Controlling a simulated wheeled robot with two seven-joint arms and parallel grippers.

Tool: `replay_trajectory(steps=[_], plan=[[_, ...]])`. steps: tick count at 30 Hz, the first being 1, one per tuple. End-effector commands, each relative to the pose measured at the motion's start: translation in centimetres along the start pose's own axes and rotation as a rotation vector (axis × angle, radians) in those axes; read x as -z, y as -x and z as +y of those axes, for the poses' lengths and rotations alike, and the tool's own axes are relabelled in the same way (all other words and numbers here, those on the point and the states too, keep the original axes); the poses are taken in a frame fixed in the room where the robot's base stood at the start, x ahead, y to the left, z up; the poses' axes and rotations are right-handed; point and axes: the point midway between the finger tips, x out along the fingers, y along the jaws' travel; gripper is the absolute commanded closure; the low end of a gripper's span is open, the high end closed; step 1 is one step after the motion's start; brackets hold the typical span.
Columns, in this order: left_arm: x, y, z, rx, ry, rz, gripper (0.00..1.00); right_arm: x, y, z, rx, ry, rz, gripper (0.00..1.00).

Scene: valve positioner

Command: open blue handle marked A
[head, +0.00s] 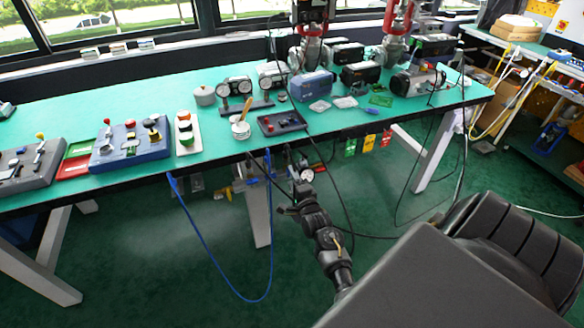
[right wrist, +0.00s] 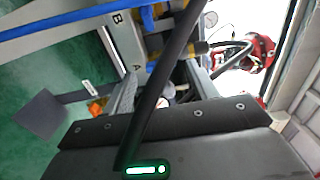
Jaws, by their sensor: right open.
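In the right wrist view, the letters A (right wrist: 137,68) and B (right wrist: 117,18) are on a grey upright strip. A small blue piece (right wrist: 151,67) shows beside the A, partly hidden behind a thick black hose; I cannot tell its full shape. Another blue part (right wrist: 148,18) shows near the B. My right gripper (right wrist: 163,88) is open, its two fingers apart, with the black hose crossing in front. In the head view my right gripper (head: 296,206) is below the bench's front edge, near a round gauge (head: 307,174). The handle cannot be made out there. My left gripper is not in view.
The green bench (head: 230,135) carries several devices and trays. A blue hose (head: 226,285) hangs in a loop below its front edge, left of my right gripper. Black cables hang around the arm. A red device (right wrist: 262,50) is at the right in the wrist view.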

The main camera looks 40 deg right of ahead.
Motion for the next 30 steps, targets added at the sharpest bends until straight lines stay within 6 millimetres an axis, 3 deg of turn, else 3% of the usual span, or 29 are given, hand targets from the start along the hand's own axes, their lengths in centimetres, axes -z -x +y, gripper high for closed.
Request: replay_trajectory(steps=[6,13,18,30], plan=[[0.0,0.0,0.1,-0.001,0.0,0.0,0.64,0.1,4.6,0.1,-0.003,-0.001,0.002,0.42],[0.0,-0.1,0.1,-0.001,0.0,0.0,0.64,0.0,8.2,0.1,-0.001,0.0,0.001,0.42],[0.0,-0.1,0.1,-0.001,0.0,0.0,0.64,0.0,9.2,0.0,0.0,0.0,0.001,0.42],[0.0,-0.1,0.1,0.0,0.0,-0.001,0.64,0.0,9.3,0.0,0.0,0.0,0.001,0.42]])
